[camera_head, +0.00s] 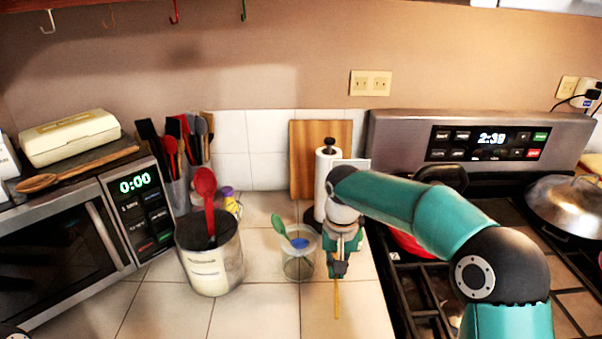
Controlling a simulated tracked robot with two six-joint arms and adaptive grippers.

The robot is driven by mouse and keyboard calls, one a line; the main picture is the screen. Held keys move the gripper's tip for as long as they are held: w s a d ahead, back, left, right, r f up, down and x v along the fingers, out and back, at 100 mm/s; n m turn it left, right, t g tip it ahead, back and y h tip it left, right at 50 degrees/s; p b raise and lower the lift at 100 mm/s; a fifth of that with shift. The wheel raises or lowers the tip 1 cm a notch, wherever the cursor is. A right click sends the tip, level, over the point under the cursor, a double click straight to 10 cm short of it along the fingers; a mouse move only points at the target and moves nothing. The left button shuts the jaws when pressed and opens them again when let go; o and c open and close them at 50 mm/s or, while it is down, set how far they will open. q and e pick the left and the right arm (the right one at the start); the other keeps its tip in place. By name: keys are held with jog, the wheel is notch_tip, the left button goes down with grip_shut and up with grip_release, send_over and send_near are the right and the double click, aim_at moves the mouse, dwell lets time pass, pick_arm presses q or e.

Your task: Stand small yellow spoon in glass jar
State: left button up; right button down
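A clear glass jar (299,268) stands on the tiled counter, with a green spoon (281,227) leaning in it and a blue piece (299,243) near its rim. My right gripper (338,270) points down just right of the jar, apart from it in the picture. It appears shut on the small yellow spoon (337,300), which hangs nearly upright below the fingers. The spoon's upper part is hidden by the gripper. My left gripper is out of view.
A large canister (211,265) with a red spoon stands left of the jar. Behind are a paper towel roll (324,180) and a wooden board (306,160). The microwave (75,230) is left, the stove (425,295) right. The front counter is clear.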

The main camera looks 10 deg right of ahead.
jog(key=w+r+t, duration=0.1)
jog(key=w, duration=0.1)
jog(key=w+d+r+n+t+p, duration=0.1)
jog(key=w, duration=0.1)
jog(key=w+d+r+t+p, duration=0.1)
jog(key=w, duration=0.1)
jog(key=shift+w+d+r+t+h, duration=0.2)
jog(key=shift+w+t+h, duration=0.1)
jog(key=shift+w+t, duration=0.1)
jog(key=w+a+r+n+t+y+p, duration=0.3)
jog(key=w+r+n+t+y, duration=0.15)
jog(key=r+t, duration=0.45)
jog(key=s+a+r+n+y+p, duration=0.2)
jog(key=s+a+r+n+y, duration=0.1)
jog(key=a+r+n+y, duration=0.3)
notch_tip(320, 180, down, 11)
jog(key=m+h+b, duration=0.1)
jog(key=b, duration=1)
jog(key=shift+s+d+r, duration=0.2)
jog(key=shift+d, duration=0.15)
jog(key=c, duration=1.2)
grip_release()
